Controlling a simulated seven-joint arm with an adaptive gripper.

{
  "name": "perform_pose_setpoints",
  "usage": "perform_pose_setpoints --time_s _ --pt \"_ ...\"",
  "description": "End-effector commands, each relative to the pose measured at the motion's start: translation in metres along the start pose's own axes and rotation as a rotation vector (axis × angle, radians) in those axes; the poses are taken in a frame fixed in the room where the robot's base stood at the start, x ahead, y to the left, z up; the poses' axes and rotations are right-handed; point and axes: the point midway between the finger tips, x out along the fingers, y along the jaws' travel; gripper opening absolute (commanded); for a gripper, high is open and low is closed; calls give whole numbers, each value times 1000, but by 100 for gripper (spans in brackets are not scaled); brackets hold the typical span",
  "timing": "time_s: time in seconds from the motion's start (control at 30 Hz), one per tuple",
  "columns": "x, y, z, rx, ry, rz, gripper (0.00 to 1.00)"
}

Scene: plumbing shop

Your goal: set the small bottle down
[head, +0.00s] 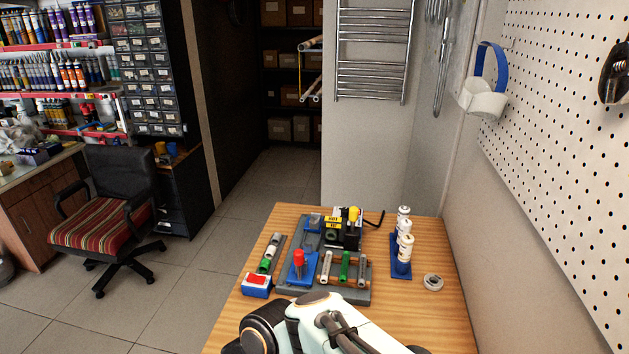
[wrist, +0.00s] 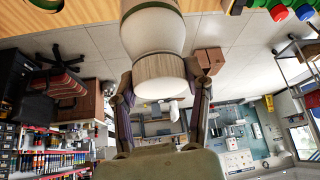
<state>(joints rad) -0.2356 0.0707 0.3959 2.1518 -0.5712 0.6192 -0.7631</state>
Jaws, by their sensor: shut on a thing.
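In the wrist view, my gripper (wrist: 162,76) is shut on the small bottle (wrist: 152,32), with one finger on each side of its tan-banded end. The bottle is white with a green ring, and its end near the fingers is pale. In the head view my arm hides the gripper and the held bottle.
The wooden bench (head: 445,315) has a grey fixture (head: 285,285) with pipe pieces and a black box (head: 345,232). A blue rack (head: 400,274) holds white bottles (head: 404,248). A small ring-shaped roll (head: 433,282) lies at right. The bench's front right is clear.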

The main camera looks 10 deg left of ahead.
Motion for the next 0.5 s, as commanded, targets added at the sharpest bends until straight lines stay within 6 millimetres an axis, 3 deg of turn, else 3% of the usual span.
perform_pose_setpoints --time_s 0.17,0.5 --pt "27 25 -14 -1 3 -5 8" --pt "80 52 -12 0 2 -1 8"
